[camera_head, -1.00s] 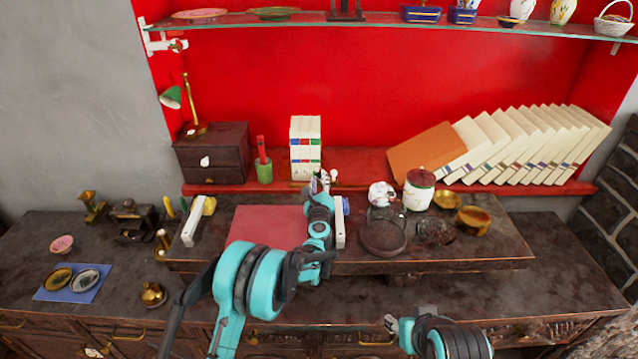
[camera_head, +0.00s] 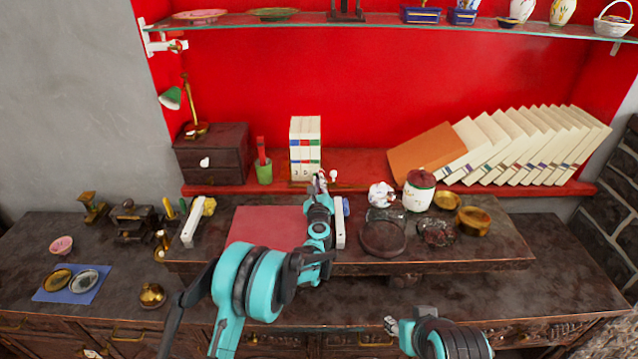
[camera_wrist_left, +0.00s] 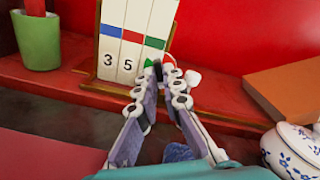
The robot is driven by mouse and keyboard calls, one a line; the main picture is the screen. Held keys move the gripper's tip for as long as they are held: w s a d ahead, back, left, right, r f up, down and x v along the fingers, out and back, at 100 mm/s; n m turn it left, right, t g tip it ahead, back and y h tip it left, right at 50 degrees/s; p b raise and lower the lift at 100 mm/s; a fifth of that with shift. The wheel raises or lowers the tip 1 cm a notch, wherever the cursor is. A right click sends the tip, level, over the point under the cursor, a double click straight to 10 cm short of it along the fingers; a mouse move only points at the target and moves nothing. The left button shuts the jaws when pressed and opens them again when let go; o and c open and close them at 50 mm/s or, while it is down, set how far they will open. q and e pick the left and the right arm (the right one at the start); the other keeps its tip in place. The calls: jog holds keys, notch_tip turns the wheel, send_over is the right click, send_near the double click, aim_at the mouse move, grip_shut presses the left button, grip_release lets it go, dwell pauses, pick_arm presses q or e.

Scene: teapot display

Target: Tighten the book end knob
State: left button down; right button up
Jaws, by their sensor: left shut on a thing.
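The white books (camera_head: 305,145) stand upright on the red ledge, in a brass book end (camera_wrist_left: 94,82). They have blue, red and green bands, and the digits 3 and 5 show in the left wrist view. My left gripper (camera_head: 320,178) is at the lower right of the books. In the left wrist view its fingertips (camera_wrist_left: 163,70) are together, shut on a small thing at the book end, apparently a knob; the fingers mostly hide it.
A green cup (camera_head: 264,173) stands left of the books. An orange book (camera_head: 425,153) leans at the right. A white jar with a red lid (camera_head: 419,190) and a dark round tray (camera_head: 383,238) stand right of my left arm. A glass shelf (camera_head: 300,20) runs above.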

pick_arm(q)
jog(key=m, duration=0.6)
jog(key=shift+b, duration=0.3)
jog(key=m, duration=0.6)
jog(key=shift+m, duration=0.3)
jog(key=m, duration=0.5)
jog(key=shift+a+b, duration=0.1)
jog(key=shift+b, duration=0.25)
jog(key=shift+m, duration=2.5)
jog(key=c, duration=1.7)
grip_release()
